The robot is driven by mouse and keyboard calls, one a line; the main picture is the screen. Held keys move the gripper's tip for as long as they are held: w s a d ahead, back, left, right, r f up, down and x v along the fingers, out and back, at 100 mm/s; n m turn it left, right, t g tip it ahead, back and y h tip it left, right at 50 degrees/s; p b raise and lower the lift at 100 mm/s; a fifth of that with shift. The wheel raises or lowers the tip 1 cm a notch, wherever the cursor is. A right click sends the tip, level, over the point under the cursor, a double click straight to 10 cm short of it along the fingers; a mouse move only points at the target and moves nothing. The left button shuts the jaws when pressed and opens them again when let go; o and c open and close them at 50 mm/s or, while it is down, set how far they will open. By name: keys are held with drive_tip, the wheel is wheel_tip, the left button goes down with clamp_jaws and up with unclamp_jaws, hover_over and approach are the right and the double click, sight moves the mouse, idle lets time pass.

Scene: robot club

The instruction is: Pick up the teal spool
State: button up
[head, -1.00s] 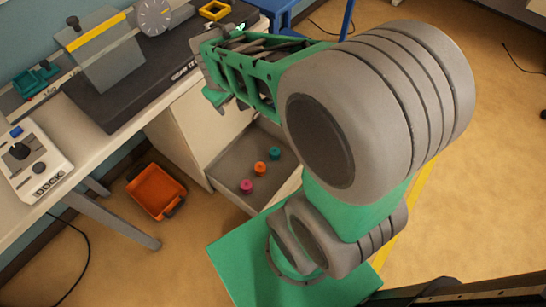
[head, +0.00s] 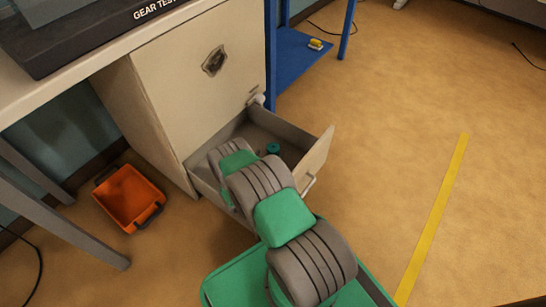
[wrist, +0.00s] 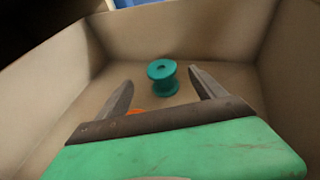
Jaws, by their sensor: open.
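The teal spool (wrist: 163,78) stands upright on the floor of the open drawer (head: 322,152). It also shows in the head view (head: 273,149), just right of my arm. In the wrist view my gripper (wrist: 156,84) is open and empty, pointing down into the drawer. The spool lies ahead of the fingertips and between their lines, nearer the right finger; it looks apart from both. A sliver of an orange spool (wrist: 135,111) shows behind the gripper's body. In the head view my arm hides the gripper and the drawer's left part.
The drawer's walls (wrist: 205,28) stand close around my gripper. An orange bin (head: 128,198) is on the floor to the left. A blue shelf (head: 300,55) stands behind the cabinet (head: 165,85). The floor to the right is open, with a yellow line (head: 440,205).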

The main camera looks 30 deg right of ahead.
sight(272, 149)
drive_tip(key=b+x, duration=0.1)
drive_tip(key=x, duration=0.2)
drive_tip(key=b+x, duration=0.2)
drive_tip(key=shift+d+f, duration=0.35)
drive_tip(key=shift+f, duration=0.1)
drive_tip(key=shift+w+d, duration=0.2)
drive_tip(key=shift+w, duration=0.1)
drive_tip(key=shift+r, duration=0.1)
drive_tip(key=shift+c, duration=0.5)
drive_tip(key=c, duration=1.4)
drive_tip(key=shift+c, duration=0.2)
